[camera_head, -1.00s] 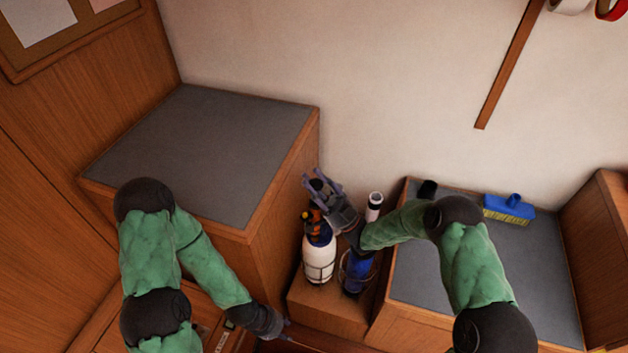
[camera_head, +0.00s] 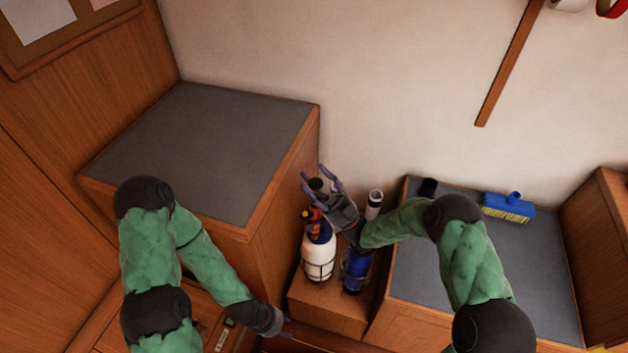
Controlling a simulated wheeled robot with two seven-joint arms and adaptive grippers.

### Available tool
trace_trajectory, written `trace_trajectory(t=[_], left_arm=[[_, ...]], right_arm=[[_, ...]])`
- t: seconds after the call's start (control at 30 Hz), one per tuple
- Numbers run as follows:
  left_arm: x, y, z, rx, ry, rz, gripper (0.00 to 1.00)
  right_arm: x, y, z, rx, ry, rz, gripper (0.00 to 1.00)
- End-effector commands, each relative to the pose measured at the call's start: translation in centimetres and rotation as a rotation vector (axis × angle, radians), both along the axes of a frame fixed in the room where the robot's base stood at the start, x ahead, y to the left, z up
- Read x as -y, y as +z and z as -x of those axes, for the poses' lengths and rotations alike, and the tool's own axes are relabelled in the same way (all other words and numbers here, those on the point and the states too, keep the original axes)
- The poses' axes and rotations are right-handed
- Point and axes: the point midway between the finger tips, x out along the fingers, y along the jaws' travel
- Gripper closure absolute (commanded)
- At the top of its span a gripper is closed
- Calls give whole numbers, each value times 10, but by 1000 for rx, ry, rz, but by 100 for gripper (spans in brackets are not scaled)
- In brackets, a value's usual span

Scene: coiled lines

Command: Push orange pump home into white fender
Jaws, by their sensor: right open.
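The white fender (camera_head: 318,258) stands upright in a wire holder on a low wooden ledge between two cabinets. The orange pump (camera_head: 311,222), with black parts, shows at the fender's top, partly hidden by my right gripper; I cannot tell how deep it sits. My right gripper (camera_head: 322,178) is open, its fingers pointing up and left above the pump, around or just in front of a dark knob. My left gripper (camera_head: 284,337) hangs low near the bottom edge, well away from the fender; its fingers are too small to read.
A blue fender (camera_head: 356,272) stands in a holder right of the white one. A white tube with a dark top (camera_head: 374,204) stands behind it. The grey-topped left cabinet (camera_head: 200,150) is clear; a blue brush (camera_head: 509,206) lies on the right cabinet (camera_head: 480,265).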

Motion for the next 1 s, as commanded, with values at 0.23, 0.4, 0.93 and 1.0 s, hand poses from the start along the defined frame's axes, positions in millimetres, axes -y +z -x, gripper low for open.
trace_trajectory(t=[0.23, 0.4, 0.93, 1.0], left_arm=[[0, 0, 0, 0, 0, 0, 60], [0, 0, 0, 0, 0, 0, 60], [0, 0, 0, 0, 0, 0, 60], [0, 0, 0, 0, 0, 0, 60]], right_arm=[[10, -13, 4, -4, -2, 1, 39], [26, -31, 11, -3, -1, 0, 39], [50, -60, 22, -4, 1, 1, 39], [50, -60, 22, -3, 0, 1, 39]])
